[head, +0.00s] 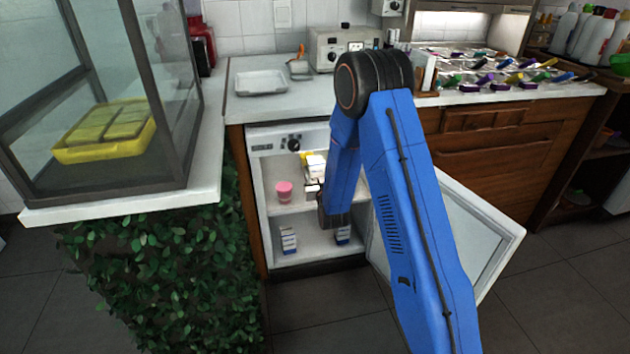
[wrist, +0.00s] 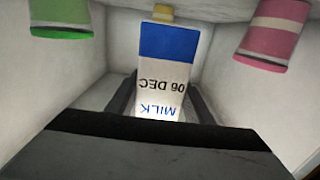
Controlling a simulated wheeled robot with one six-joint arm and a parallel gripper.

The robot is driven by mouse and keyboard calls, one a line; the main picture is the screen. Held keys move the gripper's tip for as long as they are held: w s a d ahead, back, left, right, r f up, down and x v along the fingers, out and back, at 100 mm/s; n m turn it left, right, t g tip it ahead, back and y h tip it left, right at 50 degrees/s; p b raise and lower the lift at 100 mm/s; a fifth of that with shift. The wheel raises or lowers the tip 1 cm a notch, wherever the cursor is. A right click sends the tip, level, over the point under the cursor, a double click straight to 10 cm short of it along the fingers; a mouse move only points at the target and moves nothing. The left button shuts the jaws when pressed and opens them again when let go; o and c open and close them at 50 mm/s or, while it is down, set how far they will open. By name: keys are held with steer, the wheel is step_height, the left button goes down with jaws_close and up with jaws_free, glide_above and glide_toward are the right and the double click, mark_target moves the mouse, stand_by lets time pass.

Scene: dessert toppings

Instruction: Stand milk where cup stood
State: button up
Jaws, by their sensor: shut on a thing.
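The wrist view is turned upside down. My gripper (wrist: 160,105) is shut on the milk carton (wrist: 165,75), white with a blue band at its base and the printing MILK and 06 DEC. In the head view the milk (head: 316,162) is above the upper shelf of the open fridge, roughly upright. I cannot tell whether its base touches the shelf. A pink cup (head: 284,192) stands on that shelf to the left; it also shows in the wrist view (wrist: 270,38). A green cup (wrist: 60,18) is on the other side. A yellow cup (wrist: 162,12) shows behind the milk.
The fridge's lower compartment holds small white-and-blue cartons (head: 289,240), one partly behind my arm. The open fridge door (head: 450,235) stands right of my arm. The counter (head: 265,107) is above the fridge, with a white tray (head: 261,82).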

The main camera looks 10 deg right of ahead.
mark_target(315, 180)
steer(key=shift+f, duration=2.15)
steer(key=shift+f, duration=0.1)
steer(key=o, duration=1.6)
